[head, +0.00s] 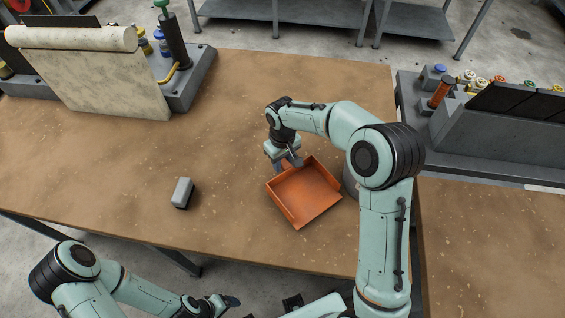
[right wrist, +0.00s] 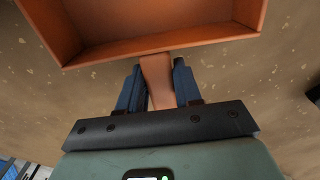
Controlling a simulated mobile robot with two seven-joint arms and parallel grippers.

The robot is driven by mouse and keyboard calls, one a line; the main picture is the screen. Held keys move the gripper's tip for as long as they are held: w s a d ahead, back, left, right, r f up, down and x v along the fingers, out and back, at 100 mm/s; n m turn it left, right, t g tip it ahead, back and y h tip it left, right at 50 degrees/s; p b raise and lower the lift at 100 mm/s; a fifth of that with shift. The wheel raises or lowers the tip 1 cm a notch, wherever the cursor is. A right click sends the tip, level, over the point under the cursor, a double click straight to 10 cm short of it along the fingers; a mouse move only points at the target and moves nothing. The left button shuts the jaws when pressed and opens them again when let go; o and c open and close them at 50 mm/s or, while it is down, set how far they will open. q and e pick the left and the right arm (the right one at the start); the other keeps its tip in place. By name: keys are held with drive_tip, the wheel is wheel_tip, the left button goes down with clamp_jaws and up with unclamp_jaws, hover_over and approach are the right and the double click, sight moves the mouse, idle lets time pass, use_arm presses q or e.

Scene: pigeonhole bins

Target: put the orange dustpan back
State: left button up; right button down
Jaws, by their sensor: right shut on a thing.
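The orange dustpan (head: 304,193) is over the middle of the brown table, its open pan facing up. My right gripper (head: 291,160) is at the pan's far-left side in the head view. In the right wrist view the two blue fingers (right wrist: 158,88) are shut on the dustpan's short handle (right wrist: 157,80), and the pan (right wrist: 160,49) extends beyond them. I cannot tell whether the pan touches the table. My left gripper (head: 228,302) is low, near the front edge of the view, away from the dustpan; its finger opening is unclear.
A small grey-and-black block (head: 182,193) lies on the table (head: 235,110) left of the dustpan. A grey rack with a beige sheet roll (head: 90,70) stands at the back left. A grey holder (head: 490,135) with coloured-topped items is at the right. The table between is clear.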

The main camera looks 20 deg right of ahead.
drive_tip(key=shift+f, duration=0.6)
drive_tip(key=shift+f, duration=0.15)
drive_tip(key=c, duration=0.8)
unclamp_jaws()
use_arm(q)
drive_tip(key=shift+s+f, duration=0.1)
use_arm(e)
drive_tip(key=shift+r, duration=0.35)
use_arm(q)
drive_tip(key=shift+w+r+p, duration=0.6)
drive_tip(key=shift+w+r, duration=0.05)
drive_tip(key=shift+r, duration=0.15)
use_arm(e)
wheel_tip(320, 180, up, 12)
drive_tip(key=shift+f, duration=0.15)
